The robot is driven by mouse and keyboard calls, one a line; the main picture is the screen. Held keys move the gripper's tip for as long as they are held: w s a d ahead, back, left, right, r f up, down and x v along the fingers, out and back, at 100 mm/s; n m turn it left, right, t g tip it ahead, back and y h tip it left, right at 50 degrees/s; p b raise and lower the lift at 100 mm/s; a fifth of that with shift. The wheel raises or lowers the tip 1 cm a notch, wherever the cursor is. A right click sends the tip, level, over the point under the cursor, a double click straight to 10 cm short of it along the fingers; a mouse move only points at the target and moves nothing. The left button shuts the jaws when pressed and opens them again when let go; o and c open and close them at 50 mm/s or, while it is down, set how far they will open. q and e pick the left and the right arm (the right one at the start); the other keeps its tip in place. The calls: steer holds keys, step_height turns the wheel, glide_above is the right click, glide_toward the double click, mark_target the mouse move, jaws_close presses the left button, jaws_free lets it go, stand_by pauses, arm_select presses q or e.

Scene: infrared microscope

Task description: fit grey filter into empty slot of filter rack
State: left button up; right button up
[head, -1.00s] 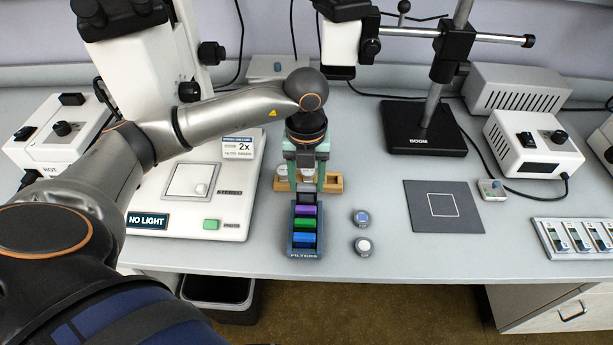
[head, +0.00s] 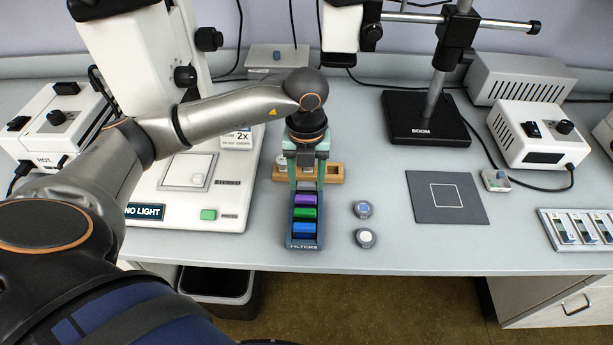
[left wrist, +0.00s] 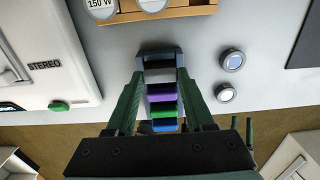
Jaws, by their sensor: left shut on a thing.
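The filter rack (head: 304,246) stands near the bench's front edge, with purple (head: 308,199), green (head: 305,213) and blue (head: 303,229) filters in a row. My left gripper (head: 306,183) points down over the rack's far end and is shut on the grey filter (left wrist: 160,75). In the left wrist view the grey filter lies between the green fingers, just behind the purple filter (left wrist: 162,92) and in line with the row. The fingers partly hide that end, so I cannot tell how deep the grey filter sits. My right gripper is not in view.
A wooden holder (head: 332,174) with round pieces stands just behind the rack. Two round caps (head: 362,209) lie to its right. The microscope base (head: 165,205) is close on the left.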

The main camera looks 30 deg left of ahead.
arm_select(q)
steer(key=shift+f, duration=0.25)
steer(key=o, duration=1.6)
steer(key=shift+c, duration=0.2)
steer(key=shift+r, duration=0.15)
steer(key=shift+r+p, duration=2.15)
steer(key=shift+r, duration=0.8)
